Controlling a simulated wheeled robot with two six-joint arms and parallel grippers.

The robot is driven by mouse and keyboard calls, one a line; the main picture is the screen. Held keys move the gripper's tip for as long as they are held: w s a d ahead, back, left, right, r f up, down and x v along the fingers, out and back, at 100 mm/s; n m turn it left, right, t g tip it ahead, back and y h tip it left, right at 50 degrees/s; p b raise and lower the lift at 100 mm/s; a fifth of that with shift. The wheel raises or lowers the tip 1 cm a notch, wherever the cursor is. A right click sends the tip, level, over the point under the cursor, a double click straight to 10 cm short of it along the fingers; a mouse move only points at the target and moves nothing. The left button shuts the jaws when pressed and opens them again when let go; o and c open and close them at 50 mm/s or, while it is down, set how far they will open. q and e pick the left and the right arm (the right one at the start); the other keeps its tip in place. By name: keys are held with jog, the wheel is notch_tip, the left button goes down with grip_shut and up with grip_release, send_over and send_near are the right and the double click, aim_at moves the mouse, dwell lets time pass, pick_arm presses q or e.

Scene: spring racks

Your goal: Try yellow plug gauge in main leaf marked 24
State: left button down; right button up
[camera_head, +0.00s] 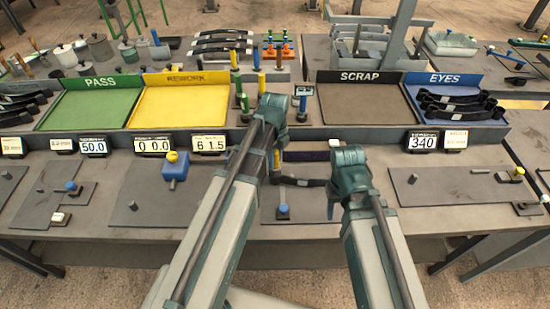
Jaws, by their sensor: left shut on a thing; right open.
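My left gripper (277,172) is mostly hidden behind its own arm. It is shut on a slim piece with a yellow part, which looks like the yellow plug gauge (277,158). A dark leaf (302,182) lies on the bench just right of it, with its near end close to the gripper; whether they touch is hidden. I cannot read any 24 mark on the leaf. My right gripper (335,157) is open, largely hidden behind its green wrist, above the right part of that leaf.
Behind stand the green PASS tray (90,103), yellow REWORK tray (178,107), empty SCRAP tray (368,104) and blue EYES tray (488,113) holding dark leaves. A blue block with a yellow knob (174,168) stands at left. Upright gauges (236,75) stand behind my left arm.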

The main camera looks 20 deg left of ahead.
pick_arm(q)
jog(key=shift+r, duration=0.15)
jog(key=shift+r+p, duration=1.4)
jog(key=shift+p, duration=0.15)
jog(key=shift+r, duration=0.1)
notch_tip(320, 180, up, 4)
jog(key=p, duration=0.4)
